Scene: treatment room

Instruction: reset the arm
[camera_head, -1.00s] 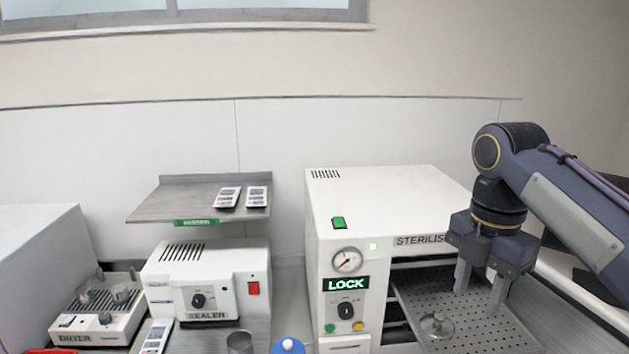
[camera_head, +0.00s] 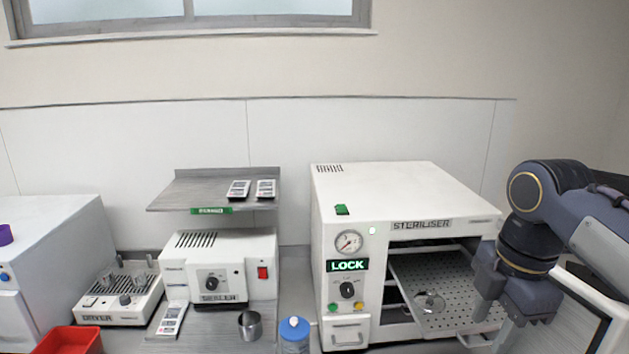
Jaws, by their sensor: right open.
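My right arm comes in from the right edge. My right gripper (camera_head: 495,318) points down, open and empty, in front of the right side of the steriliser (camera_head: 345,215). It covers part of the perforated tray (camera_head: 455,278) in the steriliser's open chamber. A small round metal piece (camera_head: 430,302) lies on that tray, apart from the fingers. My left gripper is not in view.
The sealer (camera_head: 218,272) stands under a metal shelf (camera_head: 200,192) with two pouches on it.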

